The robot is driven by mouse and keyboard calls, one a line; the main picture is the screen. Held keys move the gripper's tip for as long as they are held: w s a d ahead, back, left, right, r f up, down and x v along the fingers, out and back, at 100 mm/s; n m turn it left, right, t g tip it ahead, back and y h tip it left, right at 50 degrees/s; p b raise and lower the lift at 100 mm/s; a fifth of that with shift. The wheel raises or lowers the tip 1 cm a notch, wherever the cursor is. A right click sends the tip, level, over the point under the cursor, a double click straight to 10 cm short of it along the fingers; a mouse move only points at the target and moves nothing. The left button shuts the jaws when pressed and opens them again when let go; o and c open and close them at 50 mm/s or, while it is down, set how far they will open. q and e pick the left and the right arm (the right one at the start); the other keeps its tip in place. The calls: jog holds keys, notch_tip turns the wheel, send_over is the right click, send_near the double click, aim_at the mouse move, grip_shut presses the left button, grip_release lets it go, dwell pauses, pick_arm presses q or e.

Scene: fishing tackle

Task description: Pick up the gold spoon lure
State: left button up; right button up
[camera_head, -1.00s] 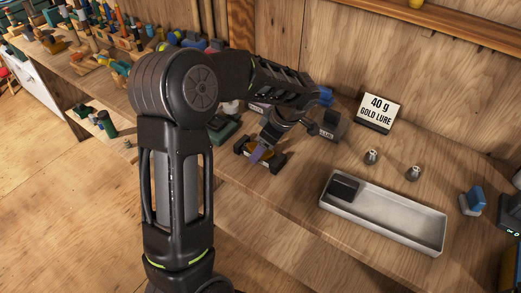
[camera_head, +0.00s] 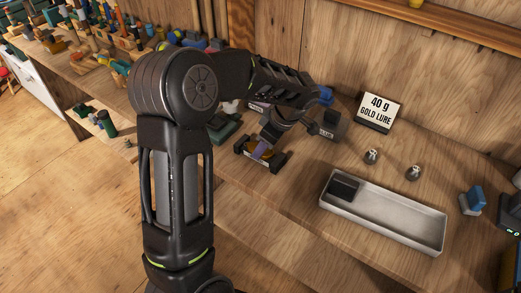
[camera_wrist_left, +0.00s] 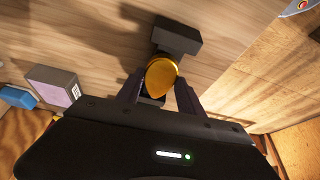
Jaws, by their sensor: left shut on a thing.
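The gold spoon lure (camera_wrist_left: 161,77) shows in the left wrist view as a shiny gold oval between the fingers of my left gripper (camera_wrist_left: 160,88). In the head view the lure (camera_head: 263,152) is a small gold patch at a dark stand (camera_head: 276,165) on the bench. The left gripper (camera_head: 261,150) reaches down onto it and is shut on the lure. The dark stand (camera_wrist_left: 176,37) is right by the lure in the wrist view; I cannot tell whether the lure still touches it. My right gripper is not in view.
A metal tray (camera_head: 395,229) with a dark block (camera_head: 344,187) in its left end lies to the right. Behind it are two small grey weights (camera_head: 372,156) (camera_head: 413,173) and a "40 g GOLD LURE" sign (camera_head: 380,109). Bare bench lies in front of the stand.

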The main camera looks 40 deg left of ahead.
pick_arm(q)
grip_shut()
jog(key=shift+r, duration=0.1)
notch_tip(320, 180, up, 10)
jog(key=b, duration=0.1)
jog(key=shift+f+b, duration=0.2)
jog(key=shift+b, duration=0.2)
dwell(0.4)
